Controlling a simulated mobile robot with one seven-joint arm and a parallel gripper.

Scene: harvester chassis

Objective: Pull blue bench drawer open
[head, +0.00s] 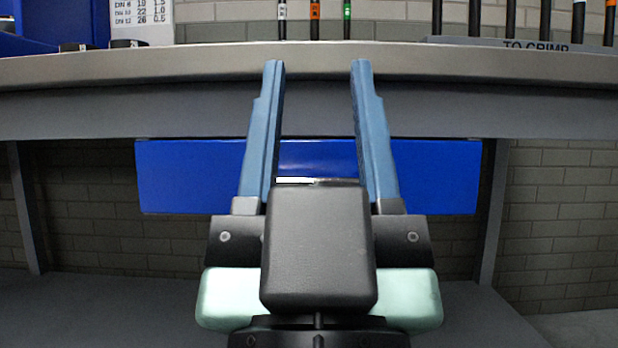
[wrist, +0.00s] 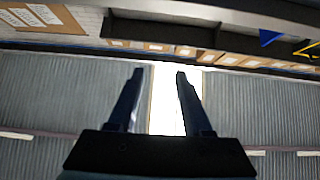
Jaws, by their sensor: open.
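The blue bench drawer (head: 190,178) hangs under the workbench in the head view, its flat front facing me. My gripper (head: 317,68) is open and empty, with its two blue fingers pointing up in front of the drawer and the bench edge. The fingers and my wrist hide the middle of the drawer front. A small white strip, perhaps part of a handle or label, shows between the fingers just above my wrist. In the wrist view my gripper (wrist: 158,72) shows as two dark fingers, apart, with nothing between them. I cannot make out the drawer in that view.
The grey workbench (head: 450,66) spans the head view above the drawer, with legs at both sides. Several hoses (head: 314,22) with coloured bands stand behind its edge. A "TO CRIMP" rack (head: 536,45) is at right. A brick wall is behind.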

